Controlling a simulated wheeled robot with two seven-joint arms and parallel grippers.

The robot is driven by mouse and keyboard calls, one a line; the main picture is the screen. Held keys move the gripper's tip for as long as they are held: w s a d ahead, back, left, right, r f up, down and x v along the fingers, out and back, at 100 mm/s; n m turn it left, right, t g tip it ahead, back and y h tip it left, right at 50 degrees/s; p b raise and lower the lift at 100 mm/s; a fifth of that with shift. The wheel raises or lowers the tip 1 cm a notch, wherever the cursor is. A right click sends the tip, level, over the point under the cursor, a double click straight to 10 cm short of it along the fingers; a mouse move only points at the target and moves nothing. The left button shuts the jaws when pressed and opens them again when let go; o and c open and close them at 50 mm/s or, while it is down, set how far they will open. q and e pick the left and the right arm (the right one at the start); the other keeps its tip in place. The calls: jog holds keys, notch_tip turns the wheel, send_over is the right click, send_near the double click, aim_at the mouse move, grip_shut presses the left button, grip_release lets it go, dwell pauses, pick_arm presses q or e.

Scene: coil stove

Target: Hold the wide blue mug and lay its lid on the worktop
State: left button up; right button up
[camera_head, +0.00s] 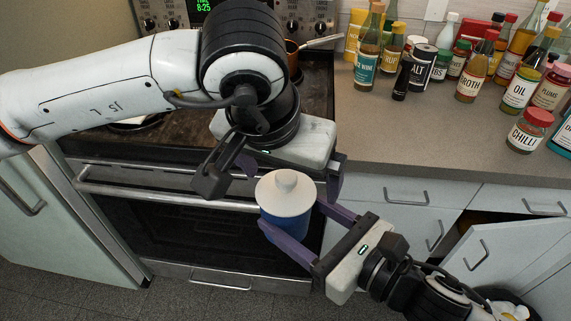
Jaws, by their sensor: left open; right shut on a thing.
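The wide blue mug (283,226) is held upright in front of the oven door. Its cream lid (286,198), with a round knob on top, sits on the mug. My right gripper (290,213) comes in from the lower right and is shut on the mug, one purple finger on each side of it. My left gripper (288,178) is open above the lid, with its fingers apart on either side of the knob. I cannot tell whether they touch the lid.
The grey worktop (400,140) is clear in front of several bottles and jars, including the chilli jar (530,131). The coil stove (317,95) carries a pan (291,55) at the back, partly behind my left arm. A cabinet door (490,255) stands ajar at lower right.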

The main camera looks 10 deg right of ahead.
pick_arm(q)
jog(key=shift+f, duration=0.1)
jog(key=c, duration=1.3)
jog(key=shift+r, duration=1.15)
jog(key=shift+w, duration=0.1)
